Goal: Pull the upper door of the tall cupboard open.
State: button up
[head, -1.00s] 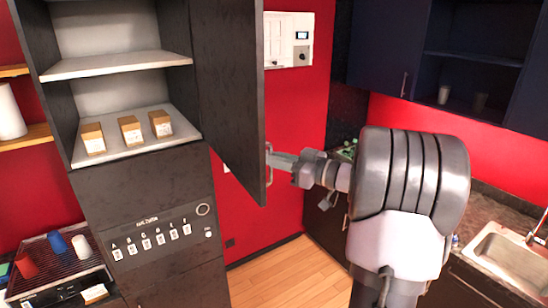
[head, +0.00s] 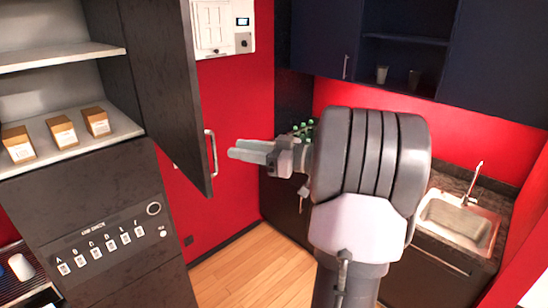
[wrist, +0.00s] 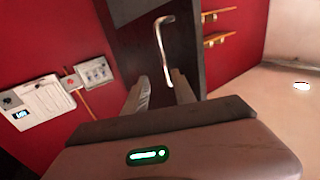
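The upper door (head: 165,75) of the tall dark cupboard (head: 110,205) stands wide open, swung out to the right, with the shelves behind it exposed. Its metal bar handle (head: 211,153) is near the door's lower free edge. My gripper (head: 234,150) is just right of the handle, apart from it and empty. In the wrist view the handle (wrist: 162,45) lies ahead of my gripper (wrist: 160,92), whose two fingers are spread with a gap between them. The door's face (wrist: 140,55) fills the middle of that view.
Three small boxes (head: 61,132) stand on the cupboard's lower shelf. A white wall panel (head: 223,28) hangs on the red wall behind the door. A sink (head: 458,222) and counter are at right. Wooden floor (head: 255,280) is clear between.

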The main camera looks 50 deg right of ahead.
jog(key=v, duration=1)
jog(key=shift+b, duration=0.35)
